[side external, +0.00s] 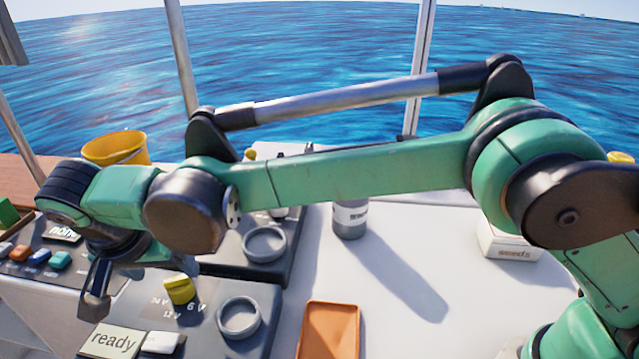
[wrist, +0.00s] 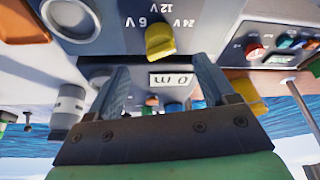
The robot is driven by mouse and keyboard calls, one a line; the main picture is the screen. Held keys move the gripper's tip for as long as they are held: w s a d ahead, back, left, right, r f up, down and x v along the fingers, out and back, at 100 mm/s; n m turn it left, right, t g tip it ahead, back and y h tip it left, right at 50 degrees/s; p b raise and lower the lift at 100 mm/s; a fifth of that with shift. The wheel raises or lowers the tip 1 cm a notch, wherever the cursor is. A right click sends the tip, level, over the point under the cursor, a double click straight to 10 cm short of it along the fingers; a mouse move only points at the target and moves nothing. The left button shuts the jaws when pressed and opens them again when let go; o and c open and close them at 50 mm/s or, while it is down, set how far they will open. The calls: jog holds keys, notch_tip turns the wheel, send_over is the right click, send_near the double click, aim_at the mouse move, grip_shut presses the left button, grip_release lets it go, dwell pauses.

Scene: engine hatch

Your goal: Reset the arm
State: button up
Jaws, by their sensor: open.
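My gripper (side external: 95,290) hangs at the far left of the side view, its fingers pointing down over the dark control panel. My arm stretches across the picture from the right. In the wrist view my gripper (wrist: 158,72) has its two fingers spread with nothing held between them. A yellow knob (side external: 180,289) with voltage marks is on the panel, to the right of the gripper and apart from it. The knob also shows in the wrist view (wrist: 160,42), beyond the fingertips.
A "ready" sign (side external: 112,342) and grey rings (side external: 239,317) (side external: 264,244) are on the panels. An orange tray (side external: 330,330), a grey canister (side external: 350,218) and a white box (side external: 508,240) stand on the white surface. A yellow bucket (side external: 117,150) is behind my arm. Coloured buttons (side external: 40,257) lie left.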

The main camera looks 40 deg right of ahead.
jog(key=s+d+r+n+y, duration=0.1)
jog(key=d+r+n, duration=0.15)
jog(key=d, duration=0.55)
jog(key=s+d+r+n+y, duration=0.1)
jog(key=d+r, duration=0.3)
jog(key=d, duration=0.5)
jog(key=s+d+f+n+t, duration=0.2)
jog(key=s+d+f+t, duration=0.1)
jog(key=s+d, duration=0.6)
jog(key=d, duration=0.3)
jog(key=shift+s+n, duration=0.2)
jog(key=shift+n, duration=0.15)
jog(key=shift+f, duration=0.1)
